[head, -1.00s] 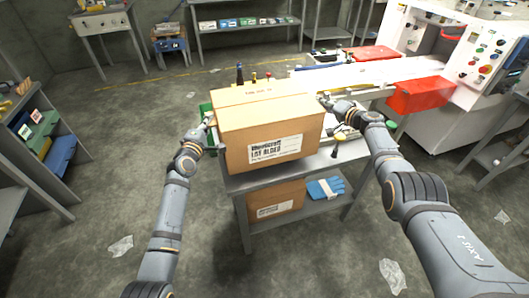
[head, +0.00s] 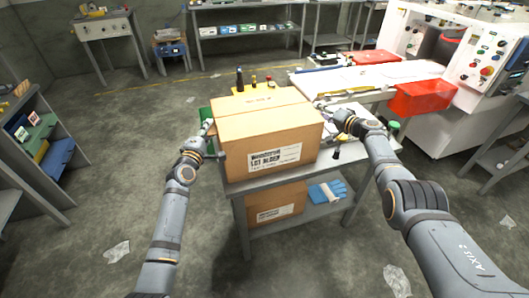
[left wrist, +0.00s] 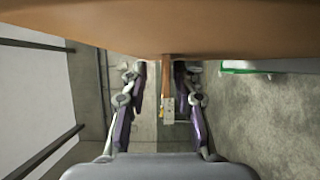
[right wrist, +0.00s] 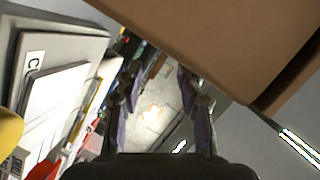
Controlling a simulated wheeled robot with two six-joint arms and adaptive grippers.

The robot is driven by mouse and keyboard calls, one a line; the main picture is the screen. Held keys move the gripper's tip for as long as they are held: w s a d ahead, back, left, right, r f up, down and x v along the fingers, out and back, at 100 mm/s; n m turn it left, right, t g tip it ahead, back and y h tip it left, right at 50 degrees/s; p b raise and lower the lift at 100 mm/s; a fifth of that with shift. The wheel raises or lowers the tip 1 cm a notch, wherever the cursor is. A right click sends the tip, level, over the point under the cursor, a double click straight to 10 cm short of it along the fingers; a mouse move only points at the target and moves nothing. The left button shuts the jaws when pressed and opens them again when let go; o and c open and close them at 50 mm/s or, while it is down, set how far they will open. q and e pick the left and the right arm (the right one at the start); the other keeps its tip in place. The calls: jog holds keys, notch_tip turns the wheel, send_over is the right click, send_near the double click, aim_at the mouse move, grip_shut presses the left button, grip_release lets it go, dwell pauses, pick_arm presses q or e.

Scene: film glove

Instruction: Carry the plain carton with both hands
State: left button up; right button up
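A large brown carton (head: 235,145) with a white printed label on its front is at the front of the workbench (head: 330,160). I cannot tell whether its bottom touches the bench top. My left gripper (head: 209,128) is at the carton's left side, and my right gripper (head: 323,106) is at its right side. In the left wrist view the fingers (left wrist: 165,105) are apart, with the carton's brown surface (left wrist: 160,25) across the top. In the right wrist view the fingers (right wrist: 158,100) are apart beside the carton (right wrist: 230,45). Contact with the carton is hidden.
A smaller labelled carton (head: 275,196) and blue gloves (head: 325,192) are on the lower shelf. Bottles (head: 240,78) stand behind the large carton. A red bin (head: 420,97) and machine (head: 480,60) are at right, shelves (head: 35,115) at left. The front floor is mostly clear.

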pick_arm(q)
jog(key=s+a, duration=0.2)
jog(key=s, duration=0.9)
jog(key=shift+s, duration=0.25)
pick_arm(e)
jog(key=v, duration=1.2)
jog(key=shift+s, duration=0.1)
